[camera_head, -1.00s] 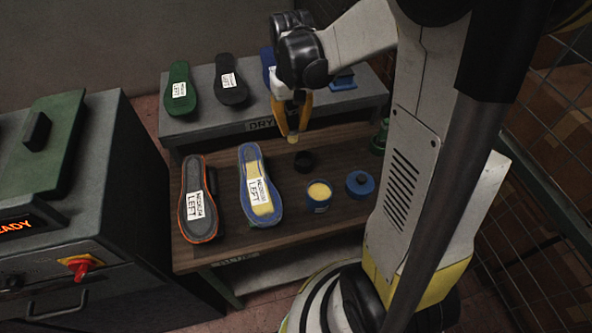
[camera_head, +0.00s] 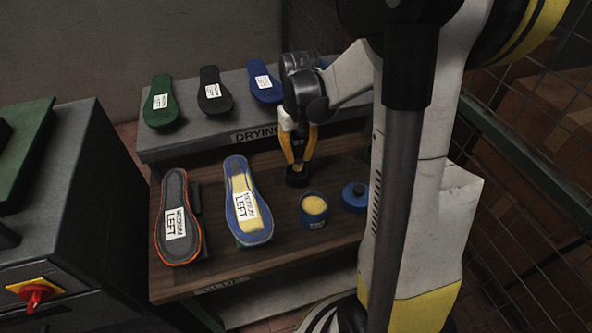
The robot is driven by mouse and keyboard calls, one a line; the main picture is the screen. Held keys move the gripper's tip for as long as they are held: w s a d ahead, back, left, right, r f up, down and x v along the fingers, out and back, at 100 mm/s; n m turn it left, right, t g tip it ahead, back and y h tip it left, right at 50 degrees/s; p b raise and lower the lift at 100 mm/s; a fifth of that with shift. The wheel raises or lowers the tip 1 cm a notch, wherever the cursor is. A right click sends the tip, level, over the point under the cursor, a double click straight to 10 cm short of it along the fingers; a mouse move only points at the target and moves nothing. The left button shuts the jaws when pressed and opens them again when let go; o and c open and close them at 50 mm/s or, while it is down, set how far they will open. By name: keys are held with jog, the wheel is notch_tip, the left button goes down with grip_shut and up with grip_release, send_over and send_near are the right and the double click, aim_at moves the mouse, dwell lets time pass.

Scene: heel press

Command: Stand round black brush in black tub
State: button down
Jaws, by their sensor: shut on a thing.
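My gripper (camera_head: 298,163), with yellow fingers, points down over the black tub (camera_head: 297,180) on the wooden bench. It is shut on the round black brush (camera_head: 298,169), of which only a little shows between the fingertips. The brush's lower end is at the tub's mouth and looks to be inside it. The fingers hide most of the brush, and I cannot tell whether it touches the tub's bottom.
An open blue pot (camera_head: 314,209) of yellow paste and its blue lid (camera_head: 354,196) stand to the right. A yellow-coated blue sole (camera_head: 247,205) and an orange-edged sole (camera_head: 178,220) lie left. The drying shelf (camera_head: 215,132) with several soles is behind.

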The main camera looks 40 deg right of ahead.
aim_at(296, 166)
jog(key=shift+w+a+f, duration=0.15)
jog(key=shift+w+f, duration=0.1)
jog(key=shift+f+b, duration=1)
jog(key=shift+f, duration=0.9)
jog(key=shift+f, duration=0.2)
jog(key=c, duration=1.3)
grip_release()
jog(key=shift+c, duration=0.2)
jog(key=shift+r, duration=0.15)
